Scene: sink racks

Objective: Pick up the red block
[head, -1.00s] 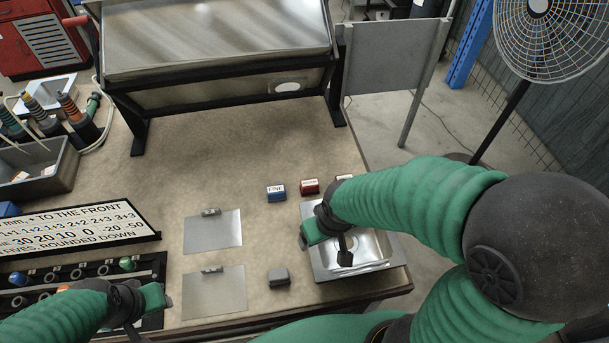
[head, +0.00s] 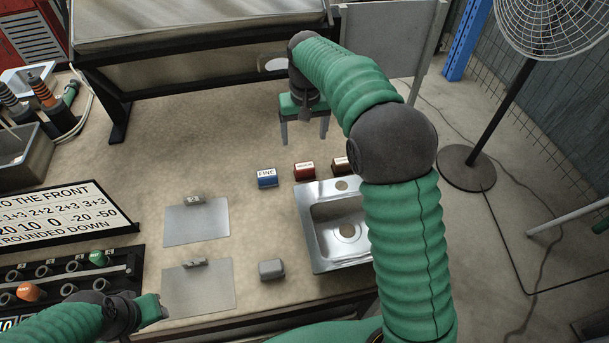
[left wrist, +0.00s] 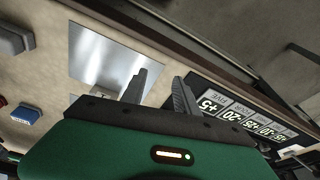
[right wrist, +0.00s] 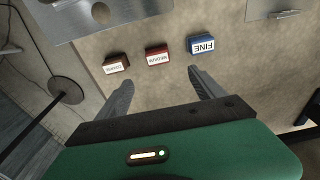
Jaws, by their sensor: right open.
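The red block (head: 304,172) stands on the table behind the sink, with a white label on its sloped face. It sits between the blue block (head: 267,178) and the dark brown block (head: 341,165). My right gripper (head: 304,138) is open and empty, fingers pointing down, behind the red block in the head view. In the right wrist view the red block (right wrist: 157,56) lies ahead, between the lines of the two fingers (right wrist: 161,78), and apart from them. My left gripper (head: 160,309) is low at the left, its fingers (left wrist: 160,76) apart and empty.
A metal sink (head: 312,228) stands in front of the blocks. Two metal plates (head: 197,224) and a grey block (head: 271,269) lie to the left. A label board (head: 62,222) and a rack of knobs are further left. A large machine stands behind on legs.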

